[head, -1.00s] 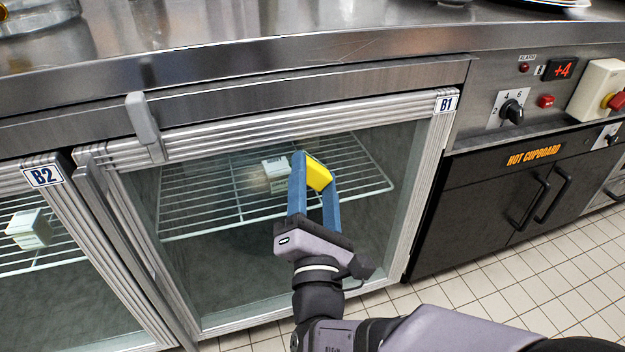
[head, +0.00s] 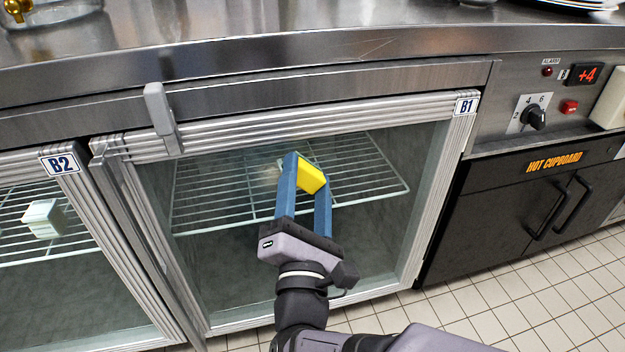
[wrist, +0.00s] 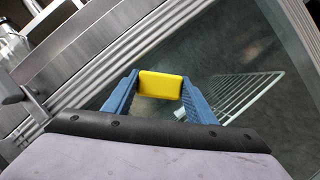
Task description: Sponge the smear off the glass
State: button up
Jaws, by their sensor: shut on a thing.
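My gripper (head: 308,178) is shut on a yellow sponge (head: 313,178), held between its blue fingers in front of the B1 glass door (head: 240,265). The sponge also shows between the fingertips in the wrist view (wrist: 160,85). A faint brownish smear (head: 268,175) shows on the glass just left of the left finger. Part of it may be hidden behind the finger. I cannot tell whether the sponge touches the glass.
A door handle (head: 162,118) juts out at the top left of the B1 door. A black hot cupboard (head: 540,205) stands at the right. The steel counter (head: 300,35) overhangs above.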

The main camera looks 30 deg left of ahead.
jog(key=shift+s+a+b, duration=0.4)
jog(key=shift+s+a, duration=0.9)
jog(key=shift+a, duration=0.05)
jog(key=shift+s+a, duration=0.1)
jog(key=shift+s+a+b, duration=0.3)
jog(key=shift+s+a, duration=0.95)
jog(key=shift+s, duration=0.05)
jog(key=s+d+b, duration=0.1)
jog(key=s+d, duration=0.3)
jog(key=shift+d, duration=0.15)
jog(key=shift+s, duration=0.15)
jog(key=shift+s+d, duration=1)
jog(key=shift+d, duration=0.05)
